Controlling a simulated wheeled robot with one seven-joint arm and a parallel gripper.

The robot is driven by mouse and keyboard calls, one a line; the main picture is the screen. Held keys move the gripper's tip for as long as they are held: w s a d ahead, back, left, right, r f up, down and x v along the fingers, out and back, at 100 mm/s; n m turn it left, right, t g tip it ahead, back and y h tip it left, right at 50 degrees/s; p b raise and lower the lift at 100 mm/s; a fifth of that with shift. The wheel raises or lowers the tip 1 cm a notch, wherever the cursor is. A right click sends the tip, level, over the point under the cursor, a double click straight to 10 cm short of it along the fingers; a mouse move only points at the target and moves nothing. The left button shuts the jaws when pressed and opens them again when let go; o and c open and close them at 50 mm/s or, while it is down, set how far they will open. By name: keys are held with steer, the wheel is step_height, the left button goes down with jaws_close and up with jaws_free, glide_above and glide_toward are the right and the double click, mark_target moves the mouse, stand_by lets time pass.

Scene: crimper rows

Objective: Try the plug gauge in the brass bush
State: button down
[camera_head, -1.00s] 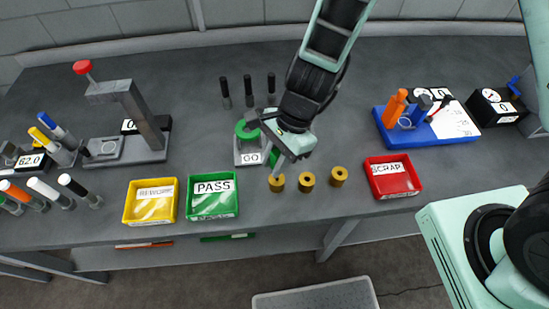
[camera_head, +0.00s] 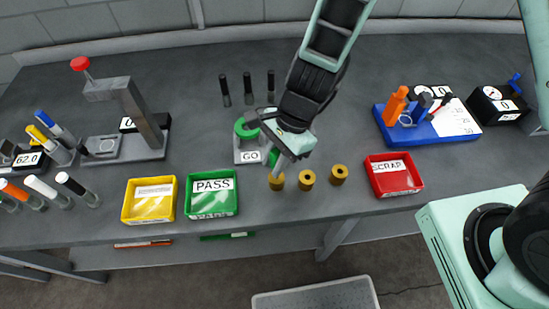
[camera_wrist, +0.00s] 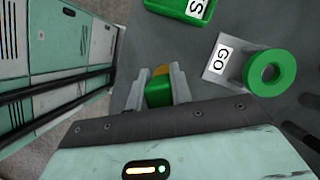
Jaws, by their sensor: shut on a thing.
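Three brass bushes stand in a row on the bench: the left one (camera_head: 277,183), the middle one (camera_head: 306,180) and the right one (camera_head: 339,175). My gripper (camera_head: 280,168) is over the left bush, pointing down. In the wrist view my gripper (camera_wrist: 160,90) is shut on the green handle of the plug gauge (camera_wrist: 158,95). A bit of the brass bush (camera_wrist: 161,70) shows just beyond the handle. The gauge's lower end is hidden, so I cannot tell whether it is in the bore or only above it.
The GO stand (camera_head: 250,157) with a green ring (camera_head: 246,128) is close behind my gripper. A yellow tray (camera_head: 150,218) and green PASS tray (camera_head: 212,212) lie to the left, a red SCRAP tray (camera_head: 393,190) to the right. Several black pins (camera_head: 248,90) stand behind.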

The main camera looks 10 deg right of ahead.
mark_target(275, 153)
steer(key=shift+f+b, duration=0.35)
steer(key=shift+f, duration=0.15)
stand_by(0.8)
steer(key=shift+r, duration=0.15)
stand_by(0.6)
steer(key=shift+r+p, duration=2.6)
